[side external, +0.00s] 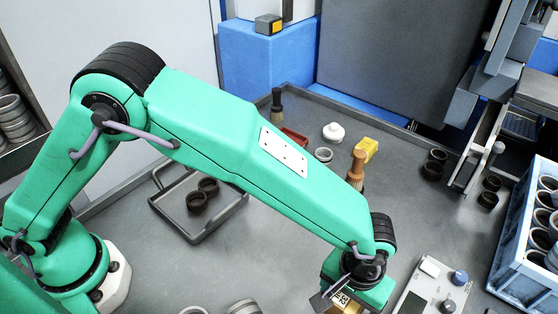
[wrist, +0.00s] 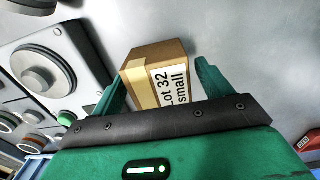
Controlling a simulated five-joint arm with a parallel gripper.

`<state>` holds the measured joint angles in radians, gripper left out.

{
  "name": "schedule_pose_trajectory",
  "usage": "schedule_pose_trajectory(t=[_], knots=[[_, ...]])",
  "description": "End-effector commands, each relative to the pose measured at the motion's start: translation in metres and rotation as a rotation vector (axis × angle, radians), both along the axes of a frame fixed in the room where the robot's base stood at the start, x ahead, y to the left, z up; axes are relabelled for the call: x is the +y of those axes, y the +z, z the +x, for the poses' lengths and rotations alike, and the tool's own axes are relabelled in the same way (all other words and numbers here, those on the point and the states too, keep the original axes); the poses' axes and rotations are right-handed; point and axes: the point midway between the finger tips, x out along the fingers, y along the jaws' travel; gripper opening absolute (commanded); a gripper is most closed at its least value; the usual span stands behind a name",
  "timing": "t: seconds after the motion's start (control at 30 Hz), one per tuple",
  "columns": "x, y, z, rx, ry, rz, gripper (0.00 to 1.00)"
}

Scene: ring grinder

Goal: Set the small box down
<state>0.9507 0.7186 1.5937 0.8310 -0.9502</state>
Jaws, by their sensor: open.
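The small box (wrist: 142,83) is a brown cardboard box with a tape strip and a white label reading "Lot 32 small". In the wrist view it lies between the two green fingers of my gripper (wrist: 161,72). The fingers are open, with a narrow gap showing at the right finger. In the side external view, my gripper (side external: 341,293) is low at the bottom of the picture, and only part of the box (side external: 346,303) shows under it. I cannot tell from these views whether the box's underside touches the grey bench (side external: 270,262).
A control box with knobs (side external: 429,287) stands close to the right of my gripper. A blue crate of rings (side external: 508,268) is further right. A grey tray (side external: 224,218) with dark rings, brushes (side external: 356,168) and a yellow block (side external: 370,148) lie behind. Pale rings sit at the front edge.

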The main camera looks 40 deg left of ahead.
Motion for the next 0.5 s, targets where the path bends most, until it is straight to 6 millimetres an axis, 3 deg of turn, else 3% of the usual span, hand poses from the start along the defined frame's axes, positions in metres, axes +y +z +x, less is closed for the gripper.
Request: schedule_pose_trajectory(t=[0.5], knots=[[-0.001,0.079,0.001,-0.003,0.000,-0.004,0.78]])
